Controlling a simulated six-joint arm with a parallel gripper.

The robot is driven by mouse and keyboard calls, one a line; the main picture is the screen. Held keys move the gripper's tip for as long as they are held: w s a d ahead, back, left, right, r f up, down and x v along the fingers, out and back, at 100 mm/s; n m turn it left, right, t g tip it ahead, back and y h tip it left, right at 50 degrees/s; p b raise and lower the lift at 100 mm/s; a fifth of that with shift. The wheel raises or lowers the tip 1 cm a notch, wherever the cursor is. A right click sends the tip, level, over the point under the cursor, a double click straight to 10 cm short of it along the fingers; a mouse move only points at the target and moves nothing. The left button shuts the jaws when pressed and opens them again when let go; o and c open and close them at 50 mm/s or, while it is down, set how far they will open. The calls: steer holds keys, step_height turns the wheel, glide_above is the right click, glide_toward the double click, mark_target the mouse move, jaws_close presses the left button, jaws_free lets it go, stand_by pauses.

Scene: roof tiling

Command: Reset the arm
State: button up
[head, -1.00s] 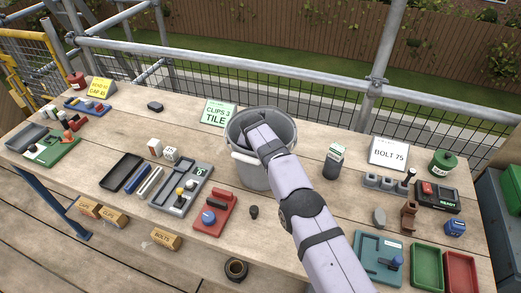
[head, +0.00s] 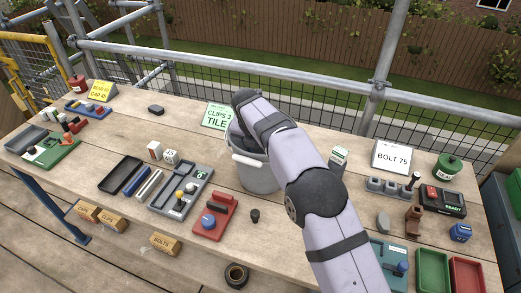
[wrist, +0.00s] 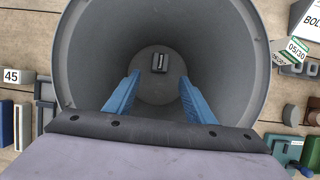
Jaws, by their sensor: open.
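My gripper (wrist: 155,95) shows in the wrist view as two blue fingers spread apart, open, with nothing between them. It points down over the mouth of a grey bucket (wrist: 240,60). A small dark block with a light slot (wrist: 160,62) lies on the bucket's floor, well below the fingertips. In the head view my arm reaches over the bucket (head: 262,178) and covers much of its rim; the fingers are hidden there.
A green-lettered sign (head: 217,117) stands behind the bucket and a BOLT 75 sign (head: 392,157) to its right. A red fixture (head: 216,217) and a grey tray (head: 182,190) lie to the left. Scaffold rails (head: 230,82) run behind the table.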

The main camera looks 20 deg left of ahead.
steer(key=shift+r, duration=0.25)
stand_by(0.3)
steer(key=s+d+r+m+t+y+b, duration=0.1)
steer(key=d+r+m+t+y+b, duration=0.1)
steer(key=d+r+m, duration=0.45)
steer(key=d+r+m+t+y+b, duration=0.1)
steer(key=r+m+y+b, duration=0.15)
steer(key=r, duration=0.75)
steer(key=s+d+f+m+g+h+p, duration=0.1)
steer(key=s+d+f+m, duration=0.35)
steer(key=d, duration=0.25)
steer(key=s+d+f+m+g+h+p, duration=0.1)
steer(key=s+d+f+m+h, duration=0.15)
steer(key=d+f+m, duration=0.35)
steer(key=s+d+f+m+g+p, duration=0.15)
steer(key=s+d+m, duration=0.25)
steer(key=d, duration=0.4)
steer(key=s+d+f+m+g, duration=0.1)
steer(key=s+d+f+m, duration=0.2)
steer(key=s, duration=0.3)
steer(key=s+d+f+m+g, duration=0.1)
steer(key=s+d+f+m, duration=0.2)
steer(key=s+m, duration=0.2)
steer(key=s+d+f+m+g+h+p, duration=0.1)
steer(key=s+d+f+m+g, duration=0.1)
steer(key=s, duration=0.5)
steer(key=shift+d+f+m, duration=0.45)
steer(key=shift+d+m, duration=0.35)
steer(key=shift+m, duration=0.45)
